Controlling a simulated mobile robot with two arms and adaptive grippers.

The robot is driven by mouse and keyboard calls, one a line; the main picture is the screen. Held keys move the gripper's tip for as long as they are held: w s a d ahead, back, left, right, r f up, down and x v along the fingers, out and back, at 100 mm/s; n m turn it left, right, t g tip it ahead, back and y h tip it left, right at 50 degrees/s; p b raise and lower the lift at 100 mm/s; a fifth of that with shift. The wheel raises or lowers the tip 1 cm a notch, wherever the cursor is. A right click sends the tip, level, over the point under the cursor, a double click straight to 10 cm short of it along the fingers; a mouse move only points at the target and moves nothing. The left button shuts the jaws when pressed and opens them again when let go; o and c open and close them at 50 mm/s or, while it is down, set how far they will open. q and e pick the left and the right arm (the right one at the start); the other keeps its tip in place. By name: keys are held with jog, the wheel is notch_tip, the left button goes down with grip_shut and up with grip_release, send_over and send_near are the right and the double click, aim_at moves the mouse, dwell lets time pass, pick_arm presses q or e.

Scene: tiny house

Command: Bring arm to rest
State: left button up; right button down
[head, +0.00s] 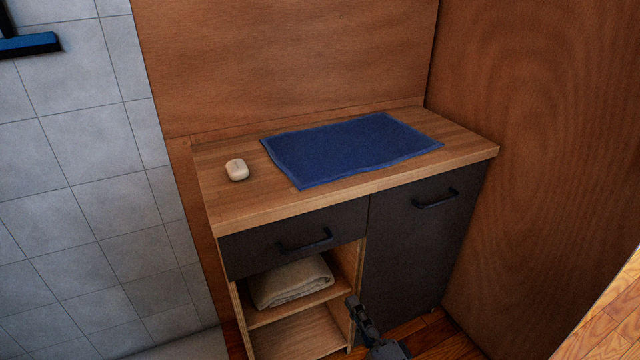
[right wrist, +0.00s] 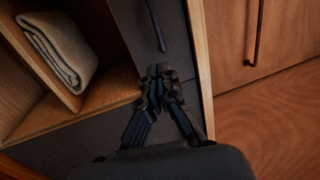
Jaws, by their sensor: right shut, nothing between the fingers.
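My right gripper (head: 353,303) shows at the bottom of the head view, in front of the lower part of the cabinet (head: 410,255). It is shut and empty. The right wrist view shows its closed fingers (right wrist: 158,72) pointing toward the dark cabinet front, near an upright wooden edge. I cannot tell whether the fingertips touch the cabinet. My left gripper is not in view.
A blue cloth (head: 350,150) and a small beige bar (head: 237,170) lie on the wooden top. A folded beige towel (head: 290,284) lies on the open shelf below the drawer (head: 290,243). Wooden walls stand behind and right. Wooden floor (head: 445,340) shows at lower right.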

jog(key=s+d+f+n+g+h, duration=0.1)
jog(key=s+f+n+g, duration=0.3)
jog(key=f, duration=0.6)
jog(key=s+f+n+g+h, duration=0.1)
jog(key=s+f+n+g, duration=0.3)
jog(key=f, duration=0.6)
jog(key=s+d+f+n+g+h, duration=0.3)
jog(key=s+d+f+n+g, duration=0.25)
jog(key=s+f, duration=0.35)
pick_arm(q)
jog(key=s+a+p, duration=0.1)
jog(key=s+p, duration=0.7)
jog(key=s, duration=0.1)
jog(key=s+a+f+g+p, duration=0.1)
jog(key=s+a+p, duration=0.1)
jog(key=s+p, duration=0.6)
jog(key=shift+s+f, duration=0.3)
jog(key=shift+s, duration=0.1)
pick_arm(e)
jog(key=s+d+f+n+g, duration=0.1)
jog(key=s+d+f, duration=0.1)
jog(key=s, duration=0.6)
jog(key=s+d+f+n+g+h, duration=0.1)
jog(key=s+d+f+g, duration=0.1)
jog(key=s, duration=0.6)
jog(key=s+d+f+n+g+h, duration=0.1)
jog(key=s+f, duration=0.2)
jog(key=s, duration=0.5)
jog(key=shift+s+d, duration=0.4)
